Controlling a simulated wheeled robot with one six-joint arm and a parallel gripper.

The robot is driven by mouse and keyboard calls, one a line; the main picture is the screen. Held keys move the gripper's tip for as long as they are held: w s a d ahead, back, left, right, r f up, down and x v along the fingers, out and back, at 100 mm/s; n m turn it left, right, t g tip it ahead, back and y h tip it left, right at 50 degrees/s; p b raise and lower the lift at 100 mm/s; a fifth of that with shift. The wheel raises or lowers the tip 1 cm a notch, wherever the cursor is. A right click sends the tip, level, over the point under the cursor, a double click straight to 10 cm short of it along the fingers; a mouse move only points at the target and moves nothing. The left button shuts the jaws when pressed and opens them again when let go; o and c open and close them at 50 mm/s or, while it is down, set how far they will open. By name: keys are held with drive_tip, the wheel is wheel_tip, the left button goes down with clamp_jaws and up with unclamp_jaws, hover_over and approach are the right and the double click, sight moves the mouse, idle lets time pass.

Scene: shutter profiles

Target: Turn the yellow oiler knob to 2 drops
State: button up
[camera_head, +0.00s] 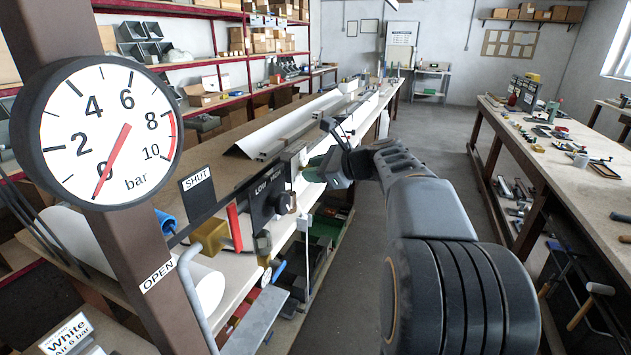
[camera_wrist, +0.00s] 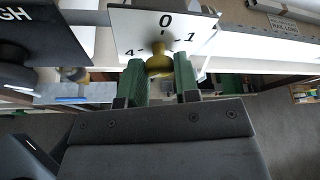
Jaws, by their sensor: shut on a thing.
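The yellow oiler knob (camera_wrist: 158,63) shows in the wrist view in front of a white dial plate (camera_wrist: 140,22) marked 0 at the top, 1 at the right and 4 at the left. The mark for 2 is hidden. Which mark the knob points to I cannot tell. My gripper (camera_wrist: 160,76) has its green fingers on either side of the knob, shut on it. In the head view my gripper (camera_head: 314,169) is at the bench's machine, and the knob there is hidden behind it.
A black LOW/HIGH switch box (camera_head: 268,198) stands close left of my gripper. A pressure gauge (camera_head: 97,133) on a brown post has its needle at about 0. The aisle floor (camera_head: 440,130) is clear; a second workbench (camera_head: 560,150) stands right.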

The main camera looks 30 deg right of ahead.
drive_tip(key=n+t+b, duration=0.2)
drive_tip(key=n+b, duration=0.3)
drive_tip(key=b, duration=0.5)
drive_tip(key=n+t+b, duration=0.2)
drive_tip(key=n+b, duration=0.3)
drive_tip(key=b, duration=0.5)
drive_tip(key=f+n+t+b, duration=0.1)
drive_tip(key=n+t+b, duration=0.2)
drive_tip(key=n+b, duration=0.3)
drive_tip(key=shift+s+a+b, duration=0.1)
drive_tip(key=shift+a+b, duration=0.05)
drive_tip(key=shift+b, duration=1.8)
drive_tip(key=shift+n, duration=0.4)
drive_tip(key=o, duration=0.9)
drive_tip(key=b+v, duration=0.1)
drive_tip(key=v, duration=1.2)
drive_tip(key=shift+s+f+b, duration=0.2)
drive_tip(key=shift+s+b, duration=0.15)
drive_tip(key=shift+b, duration=0.05)
